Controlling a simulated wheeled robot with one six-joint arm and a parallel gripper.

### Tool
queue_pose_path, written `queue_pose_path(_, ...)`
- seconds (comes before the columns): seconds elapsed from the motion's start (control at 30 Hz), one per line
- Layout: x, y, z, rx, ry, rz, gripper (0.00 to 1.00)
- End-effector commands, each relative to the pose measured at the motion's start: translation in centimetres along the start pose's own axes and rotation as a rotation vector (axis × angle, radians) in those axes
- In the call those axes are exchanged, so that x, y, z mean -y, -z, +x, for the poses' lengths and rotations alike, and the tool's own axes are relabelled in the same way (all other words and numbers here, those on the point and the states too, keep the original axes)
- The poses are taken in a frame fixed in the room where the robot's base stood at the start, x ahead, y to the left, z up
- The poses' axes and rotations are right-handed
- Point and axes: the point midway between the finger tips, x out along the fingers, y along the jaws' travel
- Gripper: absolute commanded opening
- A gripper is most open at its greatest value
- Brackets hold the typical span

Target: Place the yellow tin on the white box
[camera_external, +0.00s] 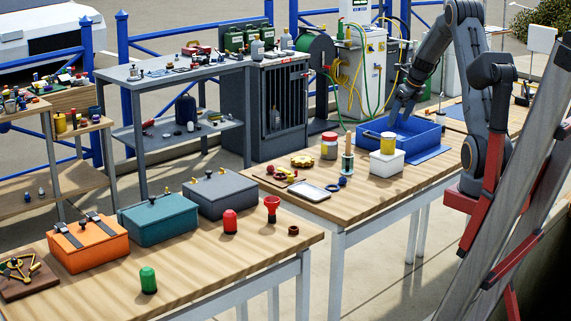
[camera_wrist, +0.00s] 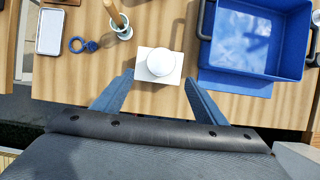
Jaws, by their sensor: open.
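The yellow tin (camera_external: 388,143) has a white lid and stands upright on top of the white box (camera_external: 387,165), on the wooden table. In the wrist view the round white lid of the tin (camera_wrist: 161,64) shows from above, with the rim of the white box (camera_wrist: 145,77) around it. In the wrist view the fingers of my gripper (camera_wrist: 159,82) are spread on either side of the box's near edge.
The blue tray (camera_external: 412,133) stands close to the box. Bare wood lies at the table's front edge.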

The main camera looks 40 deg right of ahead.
Motion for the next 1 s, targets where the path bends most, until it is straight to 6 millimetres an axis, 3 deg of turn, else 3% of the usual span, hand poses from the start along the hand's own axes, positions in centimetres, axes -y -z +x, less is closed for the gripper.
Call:
queue_pose_path(0.07, -1.2, 0.1, 0.1, -0.008, -0.005, -0.057, 0.66)
queue_pose_path(0.17, -4.5, 0.5, 0.2, -0.028, -0.019, -0.243, 0.66)
queue_pose_path(0.33, -13.5, 2.9, 0.3, -0.076, -0.071, -0.807, 0.66)
queue_pose_path(0.5, -22.1, 7.1, -0.1, -0.104, -0.147, -1.432, 0.66)
queue_pose_path(0.7, -30.4, 13.8, -1.2, -0.094, -0.264, -2.169, 0.66)
queue_pose_path(0.83, -34.1, 18.3, -2.1, -0.063, -0.343, -2.599, 0.66)
queue_pose_path(1.0, -36.6, 22.4, -2.9, -0.015, -0.419, -2.972, 0.66)
